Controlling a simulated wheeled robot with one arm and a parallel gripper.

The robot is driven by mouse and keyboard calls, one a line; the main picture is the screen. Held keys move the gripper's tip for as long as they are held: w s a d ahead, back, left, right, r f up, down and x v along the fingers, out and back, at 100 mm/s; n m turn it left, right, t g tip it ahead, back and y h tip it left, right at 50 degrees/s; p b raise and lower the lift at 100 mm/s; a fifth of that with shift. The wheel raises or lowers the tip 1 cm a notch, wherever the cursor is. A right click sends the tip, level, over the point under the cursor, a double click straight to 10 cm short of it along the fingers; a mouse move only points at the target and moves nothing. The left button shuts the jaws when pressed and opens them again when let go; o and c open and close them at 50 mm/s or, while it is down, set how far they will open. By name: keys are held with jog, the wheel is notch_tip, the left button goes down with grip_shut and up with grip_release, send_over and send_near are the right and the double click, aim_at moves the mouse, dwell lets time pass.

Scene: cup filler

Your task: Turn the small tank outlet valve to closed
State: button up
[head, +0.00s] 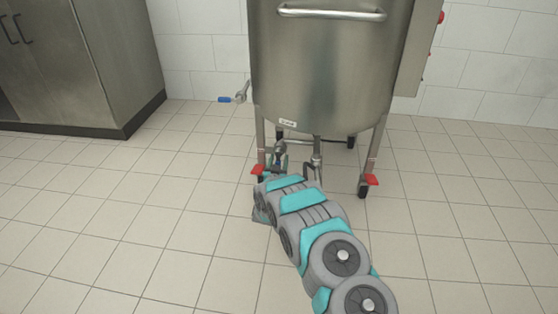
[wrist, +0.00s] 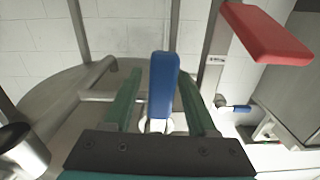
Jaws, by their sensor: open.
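The small tank (head: 320,75) is a steel vessel on legs. In the wrist view a blue valve handle (wrist: 164,85) stands lengthwise between the two teal fingers of my gripper (wrist: 159,72). The fingers are open, with a visible gap on the left of the handle; on the right the finger lies close to it, and I cannot tell whether they touch. A pale metal valve part (wrist: 155,125) shows at the handle's base. In the head view my gripper (head: 281,163) is low under the tank's left front, and my arm largely hides the handle there.
A red caster pedal (wrist: 268,35) is close by on the right in the wrist view. Another blue-handled valve (head: 226,99) sticks out from the tank's left side. Red-pedalled casters (head: 369,180) stand under the legs. A steel cabinet (head: 85,60) is at left; the tiled floor between is clear.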

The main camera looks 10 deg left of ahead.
grip_shut()
dwell(0.4)
dwell(1.0)
